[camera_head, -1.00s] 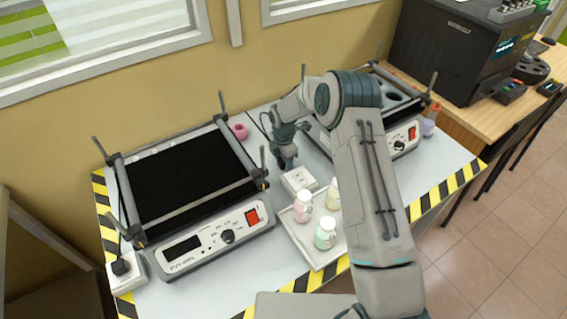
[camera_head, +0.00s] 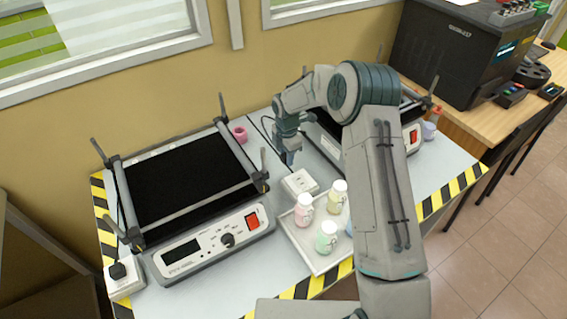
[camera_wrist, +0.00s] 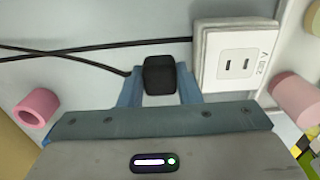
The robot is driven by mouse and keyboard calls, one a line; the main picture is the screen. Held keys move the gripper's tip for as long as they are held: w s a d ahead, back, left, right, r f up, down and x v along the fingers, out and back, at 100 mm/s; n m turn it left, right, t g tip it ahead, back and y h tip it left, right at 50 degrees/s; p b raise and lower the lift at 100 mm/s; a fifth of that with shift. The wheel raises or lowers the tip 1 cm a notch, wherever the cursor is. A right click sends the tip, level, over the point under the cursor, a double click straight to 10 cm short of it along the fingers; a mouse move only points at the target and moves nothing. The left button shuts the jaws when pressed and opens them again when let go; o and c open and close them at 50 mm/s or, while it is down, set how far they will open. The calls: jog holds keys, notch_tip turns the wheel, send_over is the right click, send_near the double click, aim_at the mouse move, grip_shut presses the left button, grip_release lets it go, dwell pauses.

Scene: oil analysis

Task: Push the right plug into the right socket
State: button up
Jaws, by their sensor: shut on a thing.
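My gripper (camera_head: 289,160) is shut on the right plug (camera_wrist: 160,75), a black block with a black cable running left from it. The gripper is just behind and left of the right socket (camera_head: 299,183), a white box on the table. In the wrist view the white socket (camera_wrist: 237,60) shows its two slots to the right of the plug. The plug is apart from the socket. In the head view the plug is too small to make out between the fingers.
A tray (camera_head: 318,265) with several bottles stands in front of the socket. The left shaker (camera_head: 190,195) is to the left, and another plug (camera_head: 118,270) sits in the left socket (camera_head: 124,286). A pink ring (camera_head: 239,134) stands behind. The right shaker (camera_head: 330,147) is partly hidden by my arm.

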jog(key=s+d+r, duration=0.2)
jog(key=d+r, duration=0.1)
jog(key=d, duration=0.2)
jog(key=s+d+r+b, duration=0.1)
jog(key=s+d+r, duration=0.1)
jog(key=d, duration=0.3)
jog(key=shift+r, duration=0.55)
